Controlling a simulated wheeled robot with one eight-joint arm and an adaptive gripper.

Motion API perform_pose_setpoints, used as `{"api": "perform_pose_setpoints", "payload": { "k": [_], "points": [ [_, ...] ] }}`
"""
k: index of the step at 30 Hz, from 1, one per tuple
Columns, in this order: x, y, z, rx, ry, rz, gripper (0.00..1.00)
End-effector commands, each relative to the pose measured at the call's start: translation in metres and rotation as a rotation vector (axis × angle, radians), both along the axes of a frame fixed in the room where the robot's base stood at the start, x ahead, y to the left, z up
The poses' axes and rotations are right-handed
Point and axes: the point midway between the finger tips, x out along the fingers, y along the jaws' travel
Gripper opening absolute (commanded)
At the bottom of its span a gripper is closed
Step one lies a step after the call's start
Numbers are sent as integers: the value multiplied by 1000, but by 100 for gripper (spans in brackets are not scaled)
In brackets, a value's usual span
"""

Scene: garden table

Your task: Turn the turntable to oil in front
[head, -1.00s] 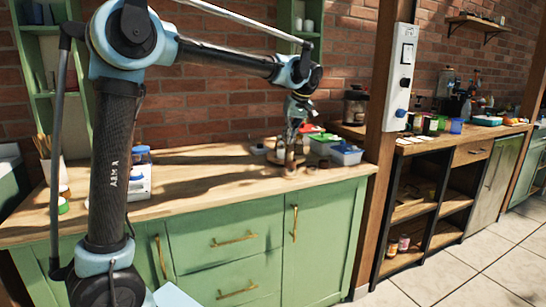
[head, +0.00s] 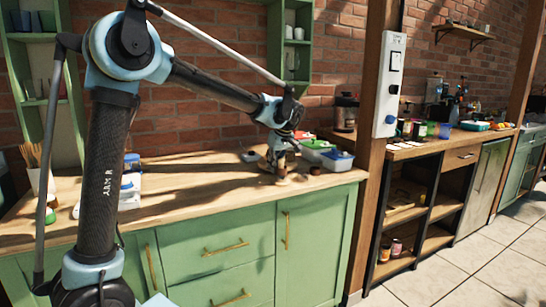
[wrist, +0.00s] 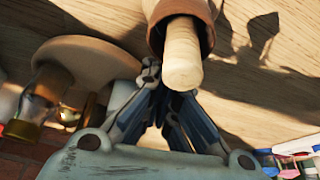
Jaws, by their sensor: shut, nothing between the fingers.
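A round pale wooden disc (wrist: 100,58), which looks like the turntable, shows at the left of the wrist view. A clear bottle with a yellowish top (wrist: 42,95) and a small amber container (wrist: 92,108) stand by its edge. I cannot tell which is the oil. A thick wooden peg (wrist: 183,55) sticks out of a terracotta-coloured cup (wrist: 206,28). My gripper (wrist: 160,85) is shut and empty, its tips beside the peg; contact is unclear. In the head view my gripper (head: 280,168) is low over the counter's right part and hides much of the turntable area.
The wooden counter (head: 190,205) has clear room left of my gripper. A white container with a blue lid (head: 131,185) is at the left. A wooden post (head: 372,130) stands past the counter's right end.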

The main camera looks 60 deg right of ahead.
Motion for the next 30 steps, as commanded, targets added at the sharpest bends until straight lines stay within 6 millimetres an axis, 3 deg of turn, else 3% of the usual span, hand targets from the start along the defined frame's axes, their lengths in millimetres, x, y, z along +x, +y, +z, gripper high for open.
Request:
{"api": "perform_pose_setpoints", "payload": {
  "k": [6,10,30],
  "points": [
    [27,-11,-2,-1,0,2,0],
    [35,-14,-2,0,0,1,0],
    [38,-17,-2,-2,1,-3,0]
  ]
}}
